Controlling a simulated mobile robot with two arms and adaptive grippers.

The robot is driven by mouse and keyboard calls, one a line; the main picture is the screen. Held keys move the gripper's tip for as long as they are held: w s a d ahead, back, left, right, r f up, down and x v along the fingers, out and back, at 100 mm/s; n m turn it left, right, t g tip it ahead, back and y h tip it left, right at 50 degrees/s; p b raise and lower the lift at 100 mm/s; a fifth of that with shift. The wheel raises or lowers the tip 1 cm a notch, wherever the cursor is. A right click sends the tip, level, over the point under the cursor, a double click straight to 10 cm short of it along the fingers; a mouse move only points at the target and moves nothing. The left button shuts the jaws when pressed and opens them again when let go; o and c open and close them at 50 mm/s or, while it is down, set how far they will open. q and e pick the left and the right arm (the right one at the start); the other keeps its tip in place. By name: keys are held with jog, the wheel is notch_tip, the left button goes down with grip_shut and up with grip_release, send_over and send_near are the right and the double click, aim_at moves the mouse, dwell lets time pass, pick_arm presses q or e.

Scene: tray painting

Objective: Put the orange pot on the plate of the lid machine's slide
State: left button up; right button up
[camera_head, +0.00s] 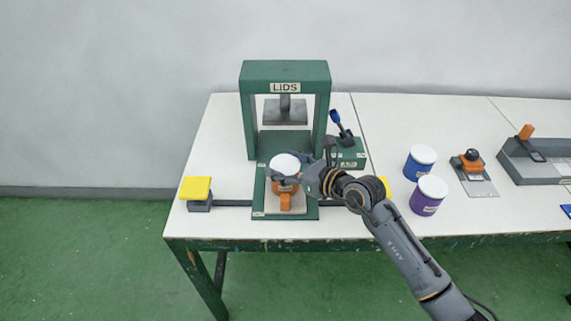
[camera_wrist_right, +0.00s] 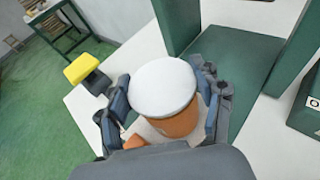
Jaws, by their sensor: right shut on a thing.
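The orange pot (camera_head: 286,183) with a white top is at the front of the lid machine (camera_head: 248,122), over the slide's plate (camera_head: 298,207). It also shows in the right wrist view (camera_wrist_right: 178,122), upright between the fingers. My right gripper (camera_head: 297,177) is shut on the pot from the right side; it also shows in the right wrist view (camera_wrist_right: 165,100). I cannot tell whether the pot's base touches the plate. An orange block-like part (camera_head: 285,201) shows just in front of the pot. My left gripper is not in view.
A yellow pad (camera_head: 195,187) stands at the left end of a dark bar. A green box with a blue-handled tool (camera_head: 342,128) is right of the machine. Blue (camera_head: 419,161) and purple (camera_head: 429,195) pots stand farther right.

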jog(key=o, duration=1.5)
jog(key=shift+f, duration=0.15)
jog(key=shift+r, duration=0.2)
jog(key=shift+s+d, duration=0.25)
jog(key=v, duration=1.1)
jog(key=shift+s+d+r+b, duration=0.15)
jog(key=shift+b, duration=0.15)
